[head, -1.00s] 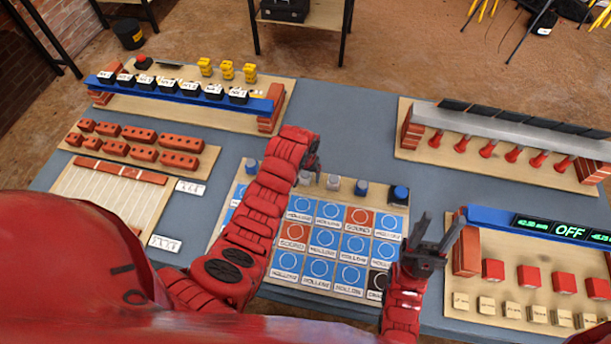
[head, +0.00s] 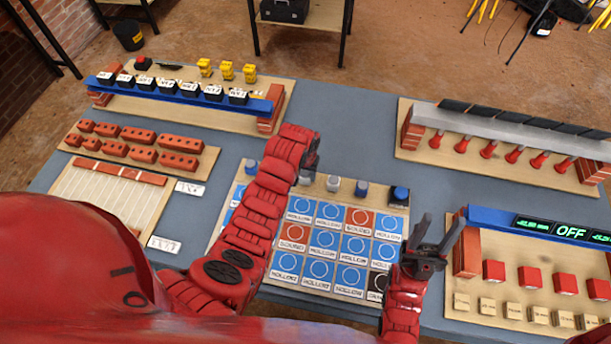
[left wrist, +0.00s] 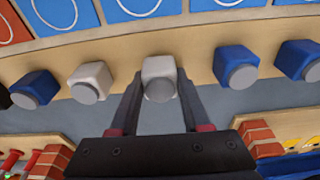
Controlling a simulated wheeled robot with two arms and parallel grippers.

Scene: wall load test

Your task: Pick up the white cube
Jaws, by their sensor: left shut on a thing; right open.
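The white cube (left wrist: 158,68), with a round grey end, sits between the two fingers of my left gripper (left wrist: 157,92) in the left wrist view. The fingers are shut on it. It is level with the row of cubes along the board's edge, and I cannot tell whether it is clear of the board. In the head view my left gripper (head: 310,166) is at the board's far edge, and my arm partly hides the cube. A second white cube (left wrist: 90,78) stands beside it, apart. My right gripper (head: 440,230) is open and empty, right of the board.
Blue cubes (left wrist: 235,65) stand close on the other side. The board (head: 335,287) carries blue and orange tiles. A brick rack with red buttons (head: 493,270) is close to my right gripper. The grey table (head: 345,125) is clear behind the board.

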